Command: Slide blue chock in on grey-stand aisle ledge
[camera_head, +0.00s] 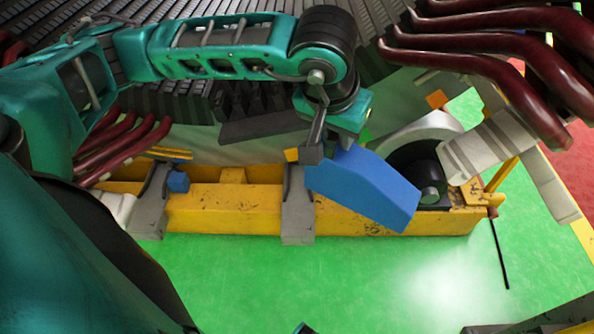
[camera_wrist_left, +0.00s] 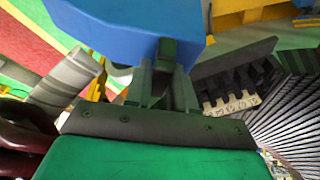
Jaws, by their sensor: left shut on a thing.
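My left gripper (camera_head: 314,152) is shut on a blue chock (camera_head: 363,188), holding it at its left end. The chock is a long blue block with a sloped top, tilted down to the right, in front of the yellow beam. It also fills the top of the left wrist view (camera_wrist_left: 125,30), where the gripper fingers (camera_wrist_left: 165,72) close on it. A grey stand (camera_head: 298,205) stands against the yellow beam just left of and below the chock. Another grey stand (camera_head: 152,205) is further left, with a small blue block (camera_head: 178,181) beside it. The chock hides part of the beam. My right gripper is not seen.
The yellow beam (camera_head: 230,208) runs along the green floor (camera_head: 260,280). Dark red curved bars (camera_head: 490,65) hang at upper right, and more (camera_head: 125,150) at left. A dark roller (camera_head: 430,180) and pale grey cylinder (camera_head: 490,145) are right of the chock. The front floor is clear.

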